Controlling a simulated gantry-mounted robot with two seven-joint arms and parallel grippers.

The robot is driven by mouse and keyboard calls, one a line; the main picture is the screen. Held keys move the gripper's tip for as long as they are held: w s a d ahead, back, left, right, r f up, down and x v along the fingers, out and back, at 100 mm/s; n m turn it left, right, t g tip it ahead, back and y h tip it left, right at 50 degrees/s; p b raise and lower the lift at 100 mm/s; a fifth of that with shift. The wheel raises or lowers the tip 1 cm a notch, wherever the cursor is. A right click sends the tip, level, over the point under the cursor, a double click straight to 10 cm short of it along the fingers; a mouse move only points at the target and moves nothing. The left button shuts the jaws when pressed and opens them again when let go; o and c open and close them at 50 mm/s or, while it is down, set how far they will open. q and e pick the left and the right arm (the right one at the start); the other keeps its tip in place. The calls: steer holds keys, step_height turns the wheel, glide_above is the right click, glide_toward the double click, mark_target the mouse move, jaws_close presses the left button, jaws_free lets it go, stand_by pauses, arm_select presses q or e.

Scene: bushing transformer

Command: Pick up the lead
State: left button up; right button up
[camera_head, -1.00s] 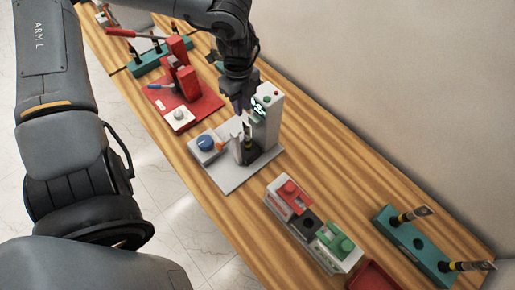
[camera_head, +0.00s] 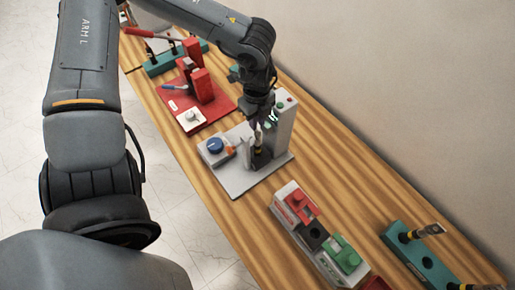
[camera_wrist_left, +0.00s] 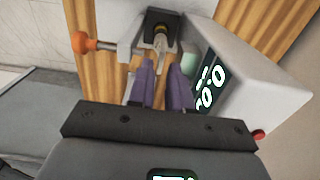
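The likely lead is a slim piece with a brass-yellow band (camera_wrist_left: 160,38), standing in a black holder (camera_wrist_left: 163,18) on a grey bench device; I cannot be sure of it. In the head view the black holder (camera_head: 260,158) sits on the device's grey base plate (camera_head: 238,188). My left gripper (camera_wrist_left: 161,66) points at this piece. Its two purple fingers are apart, with a gap between them and nothing visibly held. In the head view the left gripper (camera_head: 262,126) is just above the holder, beside the upright grey housing (camera_head: 284,127). My right gripper is not in view.
The housing has a lit display (camera_wrist_left: 208,88) close to the fingers. An orange knob (camera_wrist_left: 82,42) is on the other side. A red fixture (camera_head: 200,88) stands behind, a red-and-green button box (camera_head: 315,235) in front, and a teal tool block (camera_head: 420,258) at front right.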

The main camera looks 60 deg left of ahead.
arm_select(q)
steer(key=shift+w+d+f, duration=0.1)
steer(key=shift+f, duration=1.55)
steer(key=shift+c, duration=0.4)
jaws_close()
